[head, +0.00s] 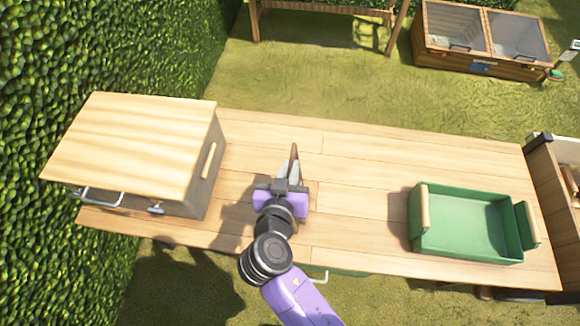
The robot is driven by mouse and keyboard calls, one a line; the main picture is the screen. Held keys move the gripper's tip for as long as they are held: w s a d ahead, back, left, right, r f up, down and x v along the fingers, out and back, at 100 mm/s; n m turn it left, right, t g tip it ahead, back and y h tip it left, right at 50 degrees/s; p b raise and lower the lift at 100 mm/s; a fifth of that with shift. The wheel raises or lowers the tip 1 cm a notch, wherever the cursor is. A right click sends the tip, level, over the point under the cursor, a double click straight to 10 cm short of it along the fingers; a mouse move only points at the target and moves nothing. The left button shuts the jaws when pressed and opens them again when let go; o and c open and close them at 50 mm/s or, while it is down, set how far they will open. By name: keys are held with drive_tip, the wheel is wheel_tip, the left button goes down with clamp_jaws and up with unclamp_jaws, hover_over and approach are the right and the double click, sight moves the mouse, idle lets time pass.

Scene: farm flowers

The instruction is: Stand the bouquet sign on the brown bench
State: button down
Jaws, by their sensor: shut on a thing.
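My gripper (290,173) is over the middle of a long light-wood bench top (350,170). It is shut on a thin brown piece (294,151), which I take to be the bouquet sign, seen nearly edge-on. Its face and any picture on it do not show. I cannot tell whether it touches the bench top. A darker brown wooden bench or table (325,9) stands on the grass at the back, cut off by the top edge. I cannot tell for sure which of the two is the brown bench.
A wooden-lidded box (135,135) with handles stands at the bench's left end. A green tray (465,225) sits at its right end. The bench top between them is otherwise clear. A hedge (90,45) rises at left. A glass-topped wooden frame (480,40) is at back right.

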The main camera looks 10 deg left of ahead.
drive_tip(key=c, duration=1.5)
unclamp_jaws()
drive_tip(key=shift+r, duration=0.1)
drive_tip(key=b+v, duration=0.1)
drive_tip(key=v, duration=1.1)
